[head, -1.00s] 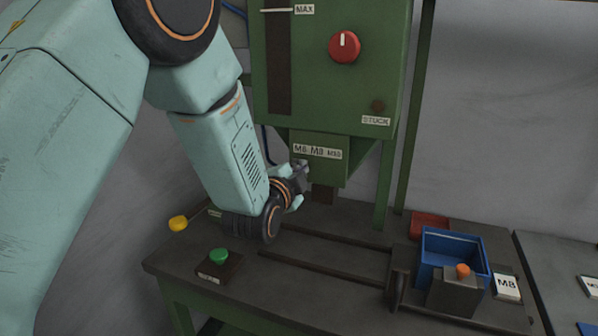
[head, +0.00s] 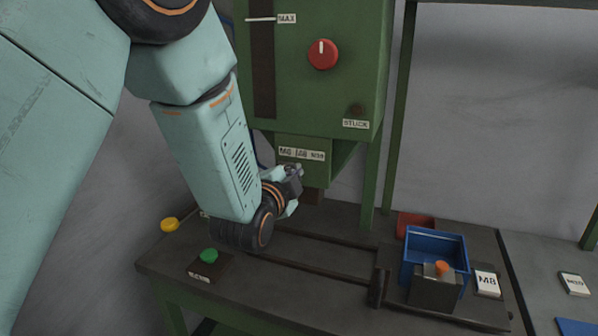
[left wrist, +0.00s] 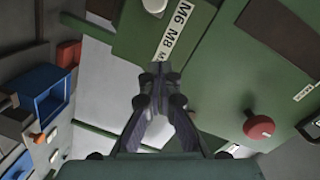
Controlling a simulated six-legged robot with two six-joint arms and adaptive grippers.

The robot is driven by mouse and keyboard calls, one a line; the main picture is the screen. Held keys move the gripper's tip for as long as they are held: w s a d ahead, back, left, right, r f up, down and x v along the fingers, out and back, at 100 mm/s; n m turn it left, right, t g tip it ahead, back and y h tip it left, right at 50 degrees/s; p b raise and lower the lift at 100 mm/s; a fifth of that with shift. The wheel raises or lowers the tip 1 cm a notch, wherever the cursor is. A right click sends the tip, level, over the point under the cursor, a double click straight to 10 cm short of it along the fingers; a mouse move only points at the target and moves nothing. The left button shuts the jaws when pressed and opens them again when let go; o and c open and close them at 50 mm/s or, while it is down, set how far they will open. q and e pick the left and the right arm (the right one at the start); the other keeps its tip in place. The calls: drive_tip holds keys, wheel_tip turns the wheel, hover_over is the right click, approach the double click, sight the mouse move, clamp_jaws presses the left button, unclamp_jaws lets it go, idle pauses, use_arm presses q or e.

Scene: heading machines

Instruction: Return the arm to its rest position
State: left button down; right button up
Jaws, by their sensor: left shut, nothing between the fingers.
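My left arm comes in from the left in the head view, and its gripper (head: 292,180) is in front of the lower part of the green machine (head: 318,95), near the M6 M8 M10 label (head: 301,154). In the left wrist view the left gripper (left wrist: 160,76) has its fingertips together with nothing between them. The machine's label (left wrist: 174,30) shows just beyond the fingertips there. I cannot tell whether the gripper touches the machine. My right gripper is in neither view.
The dark bench (head: 310,262) carries a green button (head: 209,256), two rails, a blue bin (head: 435,245), a block with an orange knob (head: 441,268) and a red tray (head: 415,224). A red dial (head: 323,54) is on the machine.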

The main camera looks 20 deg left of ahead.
use_arm(q)
drive_tip(key=s, duration=0.5)
drive_tip(key=s+a+f+n+g+b, duration=0.1)
drive_tip(key=s+f+n+g+b, duration=0.35)
drive_tip(key=f, duration=1.05)
drive_tip(key=s+a+f+n+g+b, duration=0.15)
drive_tip(key=s+f+n+g, duration=0.4)
drive_tip(key=s+f, duration=0.7)
drive_tip(key=s+f+n+g+b, duration=0.3)
drive_tip(key=s+f+g+b, duration=0.3)
drive_tip(key=s+f, duration=1.5)
wheel_tip(320, 180, down, 4)
drive_tip(key=shift+s+d+g+b, duration=0.3)
drive_tip(key=shift+d+g+b, duration=0.1)
drive_tip(key=shift+b, duration=0.8)
drive_tip(key=shift+w+a, duration=0.1)
drive_tip(key=shift+a, duration=0.05)
